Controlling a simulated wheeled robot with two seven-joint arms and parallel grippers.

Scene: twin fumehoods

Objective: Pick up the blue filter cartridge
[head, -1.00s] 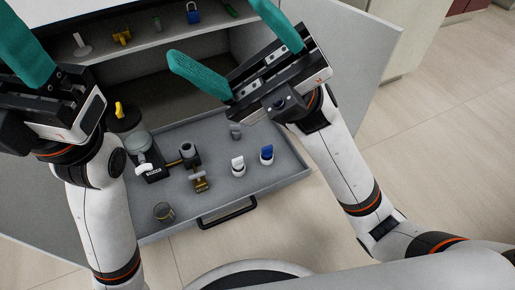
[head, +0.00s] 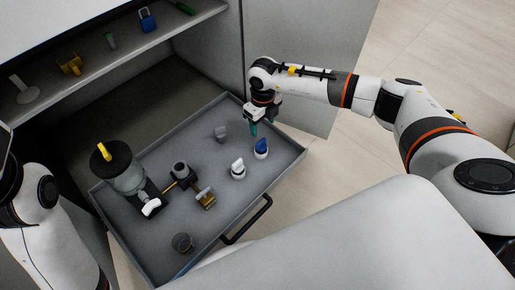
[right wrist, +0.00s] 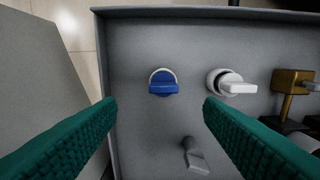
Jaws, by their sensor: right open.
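The blue filter cartridge (head: 261,148) has a blue top on a white base and stands upright in the grey drawer near its right end. In the right wrist view it (right wrist: 163,83) shows from above, ahead of and between the two green fingers. My right gripper (head: 262,127) points down over the drawer, just behind the cartridge. In the right wrist view its jaws (right wrist: 160,112) are wide apart with nothing between the tips. They do not touch the cartridge. My left arm shows at the left edge of the head view; its gripper fingers are out of view.
A similar white cartridge (head: 238,169) stands left of the blue one, and a grey one (head: 220,133) stands behind. The drawer's right wall (head: 290,168) is close by.

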